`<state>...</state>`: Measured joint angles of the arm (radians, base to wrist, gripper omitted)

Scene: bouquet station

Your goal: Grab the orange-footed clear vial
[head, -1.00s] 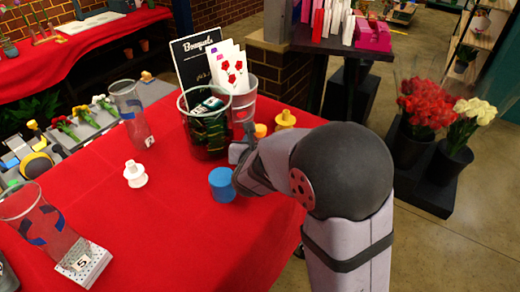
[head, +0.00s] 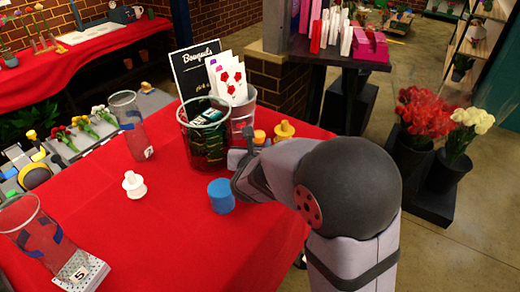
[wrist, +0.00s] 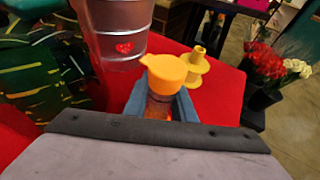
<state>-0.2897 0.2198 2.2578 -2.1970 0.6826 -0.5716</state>
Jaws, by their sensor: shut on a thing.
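The vial has an orange end piece (wrist: 163,68) facing up in the wrist view and a clear, orange-tinted body (wrist: 158,106) below it. My gripper (wrist: 160,104) is shut on the body, one blue-grey finger on each side. The orange piece sticks up above the fingers. In the head view the orange end (head: 259,137) shows just beyond my gripper (head: 242,158), which hides most of the vial. I cannot tell whether its lower end touches the red table.
A yellow spool (head: 284,130) stands just behind the vial. A metal bucket (head: 242,112) and dark green glass container (head: 204,145) stand close on the left. A blue cylinder (head: 221,195) and white spool (head: 134,186) stand nearer. The red table's (head: 185,235) front middle is clear.

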